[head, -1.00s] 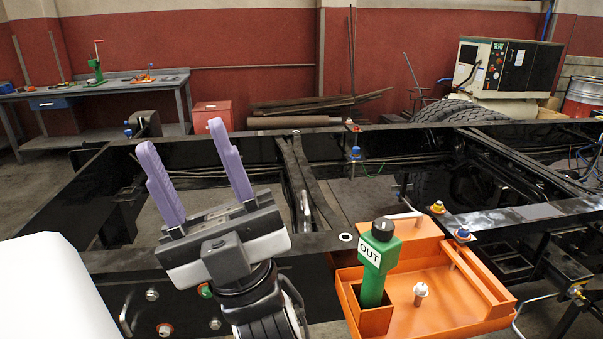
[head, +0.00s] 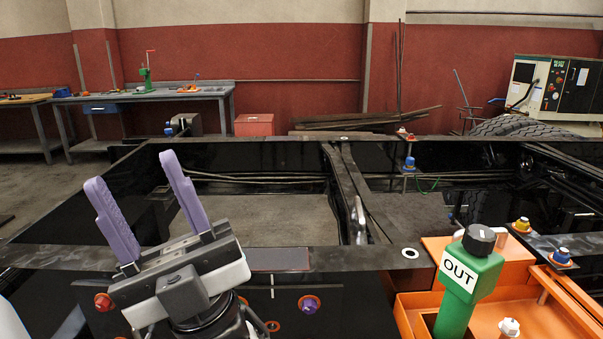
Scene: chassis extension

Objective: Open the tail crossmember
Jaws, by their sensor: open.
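The black chassis frame (head: 330,290) spans the view, with its near beam running across the front. I cannot tell for sure which beam is the tail crossmember. A narrower crosspiece (head: 350,180) runs from the far rail to the near beam, with a pale lever-like part (head: 360,220) at its near end. My gripper (head: 133,170) is at the left, pointing up, its two purple fingers apart with nothing between them. It shows in front of the near beam and the left bay. Its lower part covers some of the beam's front face.
An orange tray (head: 405,310) with a green post (head: 466,280) marked OUT stands at the near right. A purple knob (head: 308,304) and a red one (head: 104,301) sit on the beam's front face. A workbench (head: 160,95) and a red box (head: 254,125) stand far back.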

